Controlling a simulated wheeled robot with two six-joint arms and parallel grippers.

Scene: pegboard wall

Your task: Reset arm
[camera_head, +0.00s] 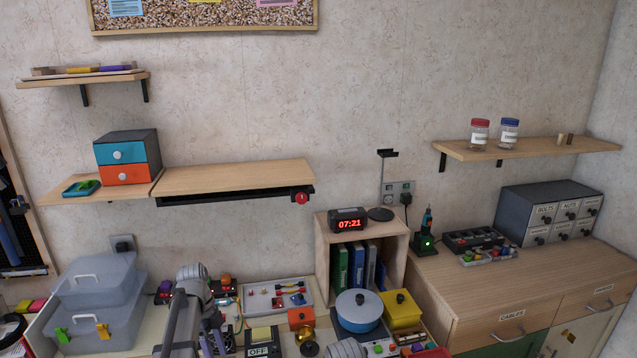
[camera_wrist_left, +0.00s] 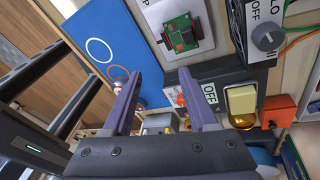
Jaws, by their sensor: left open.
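My left arm comes up from the bottom edge in the head view, left of centre, over the workbench. In the left wrist view my left gripper (camera_wrist_left: 163,95) shows two purple-grey fingers spread apart with nothing held between them. Past the fingertips lie a blue panel with ring outlines (camera_wrist_left: 108,45), a white plate with a green circuit board (camera_wrist_left: 182,32) and a box marked OFF (camera_wrist_left: 208,95). I cannot tell how far the fingertips are from these. My right gripper is not in view.
Plastic bins (camera_head: 95,315) stand left of my arm. A wall shelf (camera_head: 235,177) hangs above. The right cabinet top (camera_head: 450,290) has free room in front.

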